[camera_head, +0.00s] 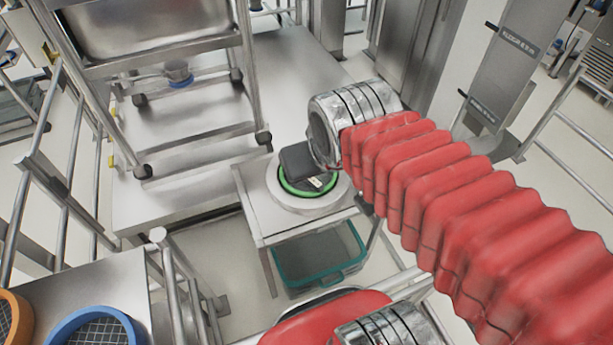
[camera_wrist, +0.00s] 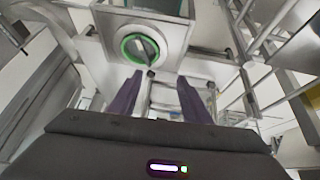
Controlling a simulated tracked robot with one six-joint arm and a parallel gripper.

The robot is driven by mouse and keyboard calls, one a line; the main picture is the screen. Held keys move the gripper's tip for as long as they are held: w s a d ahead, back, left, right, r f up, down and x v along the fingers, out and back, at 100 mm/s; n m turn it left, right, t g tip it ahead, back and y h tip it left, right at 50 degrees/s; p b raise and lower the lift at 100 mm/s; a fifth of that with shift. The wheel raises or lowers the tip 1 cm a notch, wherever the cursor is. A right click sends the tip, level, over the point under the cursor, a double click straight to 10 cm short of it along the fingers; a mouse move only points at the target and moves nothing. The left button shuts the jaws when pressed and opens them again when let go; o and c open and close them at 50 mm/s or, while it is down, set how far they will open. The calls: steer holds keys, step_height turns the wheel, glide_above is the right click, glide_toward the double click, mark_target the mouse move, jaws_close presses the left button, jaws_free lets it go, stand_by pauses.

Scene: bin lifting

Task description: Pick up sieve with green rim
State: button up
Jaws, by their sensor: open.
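The sieve with green rim (camera_head: 297,192) rests on a round pale base on a small metal stand, right of the large steel table. My gripper (camera_head: 302,166) is a dark block in front of it in the head view and hides part of the rim. In the wrist view the green rim (camera_wrist: 124,50) shows near the top, beyond the fingertips and a little to their left. My gripper (camera_wrist: 159,78) has its two purple fingers apart with nothing between them. The fingers do not appear to touch the rim.
A blue-rimmed sieve (camera_head: 95,313) and an orange-rimmed sieve (camera_head: 12,296) lie at the lower left. A teal bin (camera_head: 322,282) stands below the small stand. A wheeled steel frame (camera_head: 248,70) stands on the steel table (camera_head: 185,190) to the left. Metal rails surround the area.

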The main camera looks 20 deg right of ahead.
steer(key=w+d+f+t+h, duration=0.1)
steer(key=w+d+f, duration=0.1)
steer(key=w+d, duration=0.4)
steer(key=w+d+f+t+h, duration=0.1)
steer(key=w+d+f, duration=0.2)
steer(key=w, duration=0.4)
steer(key=n+t, duration=0.1)
steer(key=n, duration=0.2)
glide_above(320, 185)
steer(key=s+d, duration=0.1)
steer(key=s, duration=0.2)
step_height(320, 185, down, 9)
step_height(320, 185, down, 22)
steer(key=t+y, duration=0.1)
steer(key=y, duration=0.2)
steer(key=n+t+y, duration=0.1)
steer(key=t+y, duration=0.1)
steer(key=y, duration=0.1)
steer(key=shift+w+d+f+y, duration=0.1)
steer(key=shift+d+f+y, duration=0.05)
steer(key=shift+y, duration=0.15)
steer(key=shift+s+a+f+t+y, duration=0.25)
steer(key=shift+s+f+t+y, duration=0.1)
steer(key=shift+f+t, duration=0.1)
steer(key=shift+w, duration=0.1)
steer(key=x, duration=0.8)
steer(key=shift+w+f, duration=0.15)
steer(key=shift+f, duration=0.05)
